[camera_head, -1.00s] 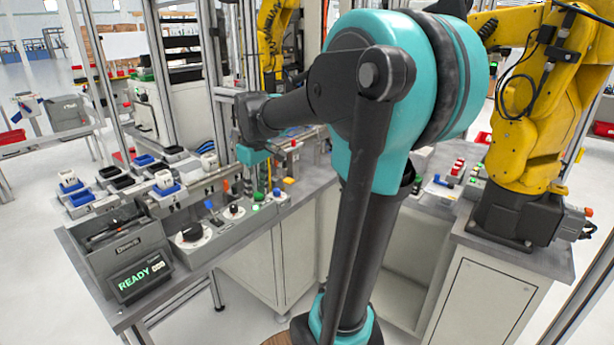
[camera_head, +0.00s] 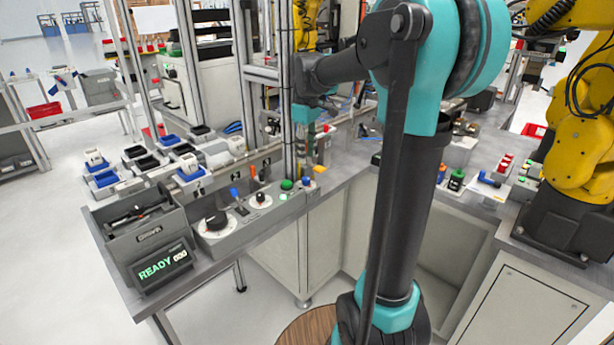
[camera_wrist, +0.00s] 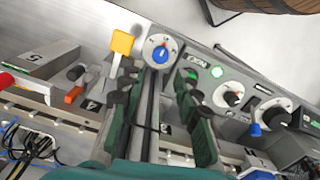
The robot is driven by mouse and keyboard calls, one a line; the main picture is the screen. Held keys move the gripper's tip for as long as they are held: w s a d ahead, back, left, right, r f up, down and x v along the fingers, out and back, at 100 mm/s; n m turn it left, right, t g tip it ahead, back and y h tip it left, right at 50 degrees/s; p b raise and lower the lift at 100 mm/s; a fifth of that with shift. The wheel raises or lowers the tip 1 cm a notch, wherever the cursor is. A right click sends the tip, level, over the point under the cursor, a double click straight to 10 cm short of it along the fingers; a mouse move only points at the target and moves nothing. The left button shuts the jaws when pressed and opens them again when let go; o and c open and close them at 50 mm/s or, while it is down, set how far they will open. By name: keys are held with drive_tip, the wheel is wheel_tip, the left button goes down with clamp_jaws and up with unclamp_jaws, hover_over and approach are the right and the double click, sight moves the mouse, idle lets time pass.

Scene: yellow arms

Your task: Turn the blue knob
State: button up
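The blue knob (camera_wrist: 160,54) sits on a white round dial, near the top middle of the wrist view. It also shows in the head view as a small blue spot (camera_head: 307,181) on the grey panel, right of a green button. My gripper (camera_wrist: 158,80) has its two dark green fingers spread apart with nothing between them. The knob shows beyond the fingertips, roughly in line with the gap, and looks apart from them. In the head view my gripper (camera_head: 309,135) hangs above and behind the panel's right end; its fingers are hard to make out there.
A yellow-topped part (camera_wrist: 122,43) stands left of the knob. The green button (camera_wrist: 193,75), black knobs (camera_wrist: 233,98) and a blue lever (camera_wrist: 255,130) lie to its right. Metal posts (camera_head: 290,90) rise close to my gripper. A grey bin (camera_head: 140,225) stands at the panel's left end.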

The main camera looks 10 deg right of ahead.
sight(306, 178)
wheel_tip(306, 178, down, 9)
drive_tip(key=shift+r, duration=0.2)
drive_tip(key=shift+c, duration=0.2)
clamp_jaws()
